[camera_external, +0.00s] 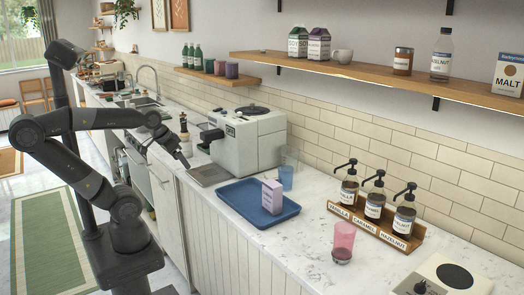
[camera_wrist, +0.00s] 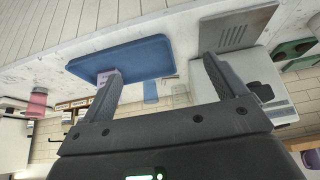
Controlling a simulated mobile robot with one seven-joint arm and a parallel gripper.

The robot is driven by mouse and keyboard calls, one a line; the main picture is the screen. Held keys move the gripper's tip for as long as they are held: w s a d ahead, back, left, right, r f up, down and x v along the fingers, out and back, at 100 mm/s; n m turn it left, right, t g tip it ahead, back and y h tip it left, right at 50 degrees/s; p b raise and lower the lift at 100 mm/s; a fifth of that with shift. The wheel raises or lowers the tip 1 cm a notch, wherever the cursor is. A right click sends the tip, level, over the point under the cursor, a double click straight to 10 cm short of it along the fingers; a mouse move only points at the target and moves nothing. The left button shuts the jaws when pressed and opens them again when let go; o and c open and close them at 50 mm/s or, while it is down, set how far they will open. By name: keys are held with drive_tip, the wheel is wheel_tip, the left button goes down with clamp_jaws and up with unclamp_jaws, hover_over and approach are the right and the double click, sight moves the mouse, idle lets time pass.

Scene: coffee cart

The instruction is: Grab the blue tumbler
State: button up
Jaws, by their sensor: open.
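The blue tumbler (camera_external: 286,177) is a translucent blue cup standing upright on the counter, just behind the blue tray. In the wrist view the tumbler (camera_wrist: 150,92) appears upside down, between my fingers in the picture but beyond them. My gripper (camera_external: 183,160) is above the counter's front edge at the coffee machine's drip tray, left of the tumbler and well apart from it. In the wrist view my gripper (camera_wrist: 162,68) has its fingers spread with nothing held.
The blue tray (camera_external: 258,210) holds a pale pink carton (camera_external: 272,196). A clear glass (camera_external: 290,155) stands close behind the tumbler. The coffee machine (camera_external: 247,140) is to its left. A pink tumbler (camera_external: 343,241) and a syrup rack (camera_external: 376,229) are to the right, with bare counter between.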

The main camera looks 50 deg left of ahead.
drive_tip(key=w+d+r, duration=0.2)
drive_tip(key=w+r, duration=0.1)
drive_tip(key=w, duration=0.6)
drive_tip(key=m+h, duration=0.1)
drive_tip(key=m, duration=0.1)
hover_over(286, 170)
drive_tip(key=s+d, duration=0.2)
drive_tip(key=s, duration=0.3)
wheel_tip(286, 170, down, 11)
drive_tip(key=shift+t, duration=0.4)
drive_tip(key=shift+x, duration=2.85)
drive_tip(key=shift+s+a+f, duration=0.1)
drive_tip(key=c, duration=1.5)
